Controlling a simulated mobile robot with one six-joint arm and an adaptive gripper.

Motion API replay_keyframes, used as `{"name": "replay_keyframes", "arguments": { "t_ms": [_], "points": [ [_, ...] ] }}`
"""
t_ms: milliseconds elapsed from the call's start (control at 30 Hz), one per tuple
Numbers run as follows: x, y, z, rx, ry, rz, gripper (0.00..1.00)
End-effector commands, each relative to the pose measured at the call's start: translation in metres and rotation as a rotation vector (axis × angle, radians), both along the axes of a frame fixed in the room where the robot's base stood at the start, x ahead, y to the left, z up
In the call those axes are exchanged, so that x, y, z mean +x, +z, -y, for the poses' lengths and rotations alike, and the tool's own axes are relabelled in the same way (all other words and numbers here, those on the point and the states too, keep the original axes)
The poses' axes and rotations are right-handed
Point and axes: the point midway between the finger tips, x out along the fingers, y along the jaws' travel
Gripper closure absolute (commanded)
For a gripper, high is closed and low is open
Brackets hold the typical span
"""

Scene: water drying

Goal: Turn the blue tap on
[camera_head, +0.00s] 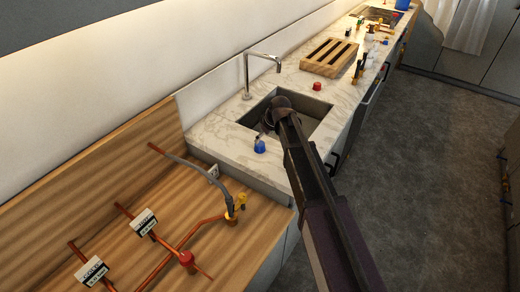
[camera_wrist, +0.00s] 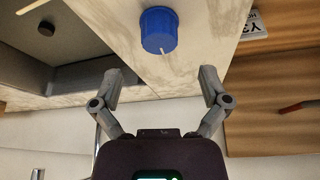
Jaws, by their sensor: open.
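The blue tap (camera_head: 260,145) is a small round blue knob on the marble counter, beside the near corner of the sink. It also shows in the wrist view (camera_wrist: 158,29), upside down, with a white pointer mark on its rim. My gripper (camera_wrist: 160,88) is open and empty in the wrist view, its two fingers spread, with the knob beyond and roughly between them, not touching. In the head view my arm reaches over the sink, and the gripper's fingers are mostly hidden behind it near the knob.
The sink (camera_head: 321,108) lies under my arm, with a tall chrome faucet (camera_head: 247,75) behind it. A red knob (camera_head: 317,86) stands past the sink, near a wooden rack (camera_head: 329,57). A wooden panel (camera_head: 125,250) with copper pipes and a grey hose is at the lower left.

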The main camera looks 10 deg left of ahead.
Motion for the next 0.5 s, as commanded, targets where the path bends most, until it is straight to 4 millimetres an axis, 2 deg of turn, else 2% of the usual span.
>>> {"name": "replay_keyframes", "arguments": {
  "t_ms": [33, 500],
  "points": [
    [0.001, -0.008, -0.002, 0.000, 0.000, 0.000, 0.05],
    [0.009, -0.044, -0.015, 0.000, 0.000, 0.000, 0.05]
  ]
}}
